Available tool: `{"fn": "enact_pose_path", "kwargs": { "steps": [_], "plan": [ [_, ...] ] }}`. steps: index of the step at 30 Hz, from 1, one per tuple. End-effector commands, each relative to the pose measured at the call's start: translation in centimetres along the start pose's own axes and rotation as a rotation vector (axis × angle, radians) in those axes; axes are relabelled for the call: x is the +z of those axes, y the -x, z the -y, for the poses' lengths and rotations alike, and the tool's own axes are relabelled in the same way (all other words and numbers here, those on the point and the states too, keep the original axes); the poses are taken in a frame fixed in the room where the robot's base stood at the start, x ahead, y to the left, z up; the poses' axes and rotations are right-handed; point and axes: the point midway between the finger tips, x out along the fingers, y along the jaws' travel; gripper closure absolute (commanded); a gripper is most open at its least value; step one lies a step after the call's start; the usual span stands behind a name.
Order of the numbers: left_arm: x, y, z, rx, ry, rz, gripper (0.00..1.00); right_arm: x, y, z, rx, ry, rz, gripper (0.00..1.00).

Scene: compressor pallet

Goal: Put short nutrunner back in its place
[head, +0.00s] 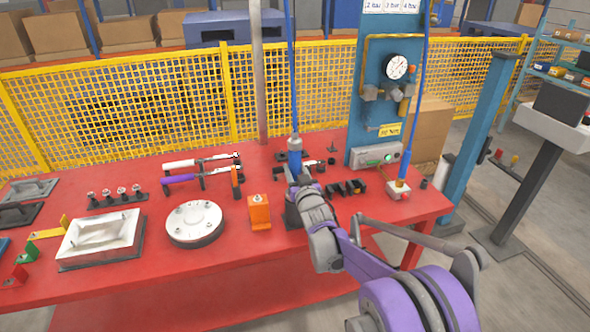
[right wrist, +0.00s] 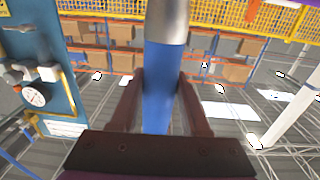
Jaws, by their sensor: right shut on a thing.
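The nutrunner (head: 295,158), a blue cylinder with a silver end, stands roughly upright over the back middle of the red table, below a blue hose (head: 291,60). My right gripper (head: 296,183) is around its lower part, at the end of my grey and purple arm. In the right wrist view the fingers (right wrist: 160,100) lie on both sides of the blue body (right wrist: 159,70), with the silver end (right wrist: 167,20) beyond them. The nutrunner's lower end is hidden by the gripper, so I cannot tell whether it touches anything. My left gripper is not in view.
A black slotted rack (head: 345,188) and a white box (head: 398,190) under a second hose stand right of the gripper. An orange block (head: 259,211), a round flange (head: 194,223) and two long-handled tools (head: 200,170) are left. The blue gauge column (head: 370,110) rises behind.

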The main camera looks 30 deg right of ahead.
Motion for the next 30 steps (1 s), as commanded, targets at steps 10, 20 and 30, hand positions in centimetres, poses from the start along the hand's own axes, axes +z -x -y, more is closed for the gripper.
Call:
{"fn": "enact_pose_path", "kwargs": {
  "steps": [10,20,30],
  "plan": [
    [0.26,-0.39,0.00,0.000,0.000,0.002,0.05,0.54,-0.01,0.02,-0.001,-0.001,-0.003,1.00],
    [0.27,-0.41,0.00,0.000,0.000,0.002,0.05,0.63,0.00,0.01,0.000,-0.001,-0.002,0.19],
    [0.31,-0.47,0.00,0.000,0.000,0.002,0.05,0.76,0.83,-0.01,0.000,0.000,0.001,0.19]
  ]
}}
